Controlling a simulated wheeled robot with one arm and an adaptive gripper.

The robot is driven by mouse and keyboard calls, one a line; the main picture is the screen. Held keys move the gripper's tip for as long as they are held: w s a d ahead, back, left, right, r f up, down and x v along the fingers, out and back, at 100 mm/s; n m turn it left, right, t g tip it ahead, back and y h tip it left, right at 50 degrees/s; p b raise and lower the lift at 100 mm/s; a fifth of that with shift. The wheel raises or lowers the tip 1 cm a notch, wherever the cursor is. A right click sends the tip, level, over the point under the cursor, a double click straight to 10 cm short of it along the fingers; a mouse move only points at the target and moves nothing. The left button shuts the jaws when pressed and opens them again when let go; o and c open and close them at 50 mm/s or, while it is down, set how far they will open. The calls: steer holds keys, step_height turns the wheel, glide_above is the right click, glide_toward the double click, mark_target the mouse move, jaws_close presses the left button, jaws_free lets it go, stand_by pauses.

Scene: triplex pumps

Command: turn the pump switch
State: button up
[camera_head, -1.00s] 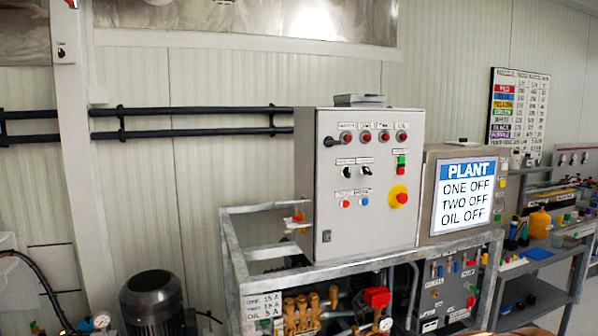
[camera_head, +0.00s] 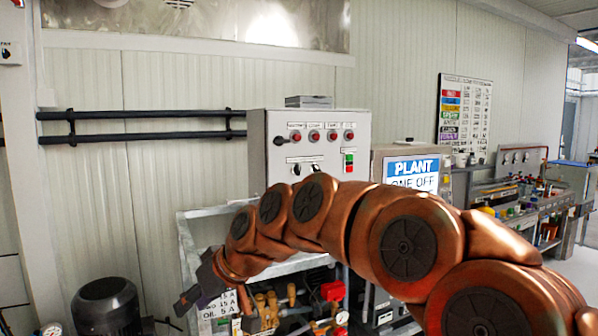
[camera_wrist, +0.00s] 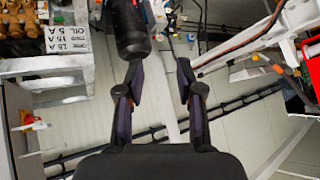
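The grey control box (camera_head: 272,190) stands on a metal frame in the head view. Its front has red lamps along the top, two black rotary switches (camera_head: 297,169) below them, a black handle (camera_head: 282,141) at upper left and a green-and-red button pair (camera_head: 349,161). I cannot read which switch is the pump's. My copper arm crosses in front and hides the box's lower face. My gripper (camera_head: 190,298) hangs low and left of the box, apart from it. In the wrist view my gripper (camera_wrist: 161,75) is open, with nothing between its fingers.
A screen (camera_head: 411,169) right of the box reads "PLANT" and "ONE OFF"; its lower part is hidden. A dark motor (camera_head: 108,306) stands at lower left and shows near a finger in the wrist view (camera_wrist: 131,28). Black pipes (camera_head: 150,130) run along the wall.

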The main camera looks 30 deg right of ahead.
steer(key=w+d+r+t, duration=0.3)
steer(key=w+d+r, duration=0.25)
steer(key=w, duration=0.35)
steer(key=m+t+h+b, duration=0.2)
steer(key=m+t+h, duration=0.3)
steer(key=t+h, duration=0.25)
glide_toward(299, 167)
steer(key=w, duration=0.3)
steer(key=shift+t+y, duration=0.35)
steer(key=shift+w+d+f+p, duration=0.15)
steer(key=shift+w+p, duration=0.35)
steer(key=shift+w, duration=0.55)
steer(key=shift+w+d+r+p, duration=0.1)
steer(key=shift+w+d+p, duration=0.3)
steer(key=shift+w, duration=0.65)
steer(key=shift+w+d+f+p, duration=0.1)
steer(key=shift+w+p, duration=0.5)
steer(key=shift+w, duration=0.45)
jaws_close()
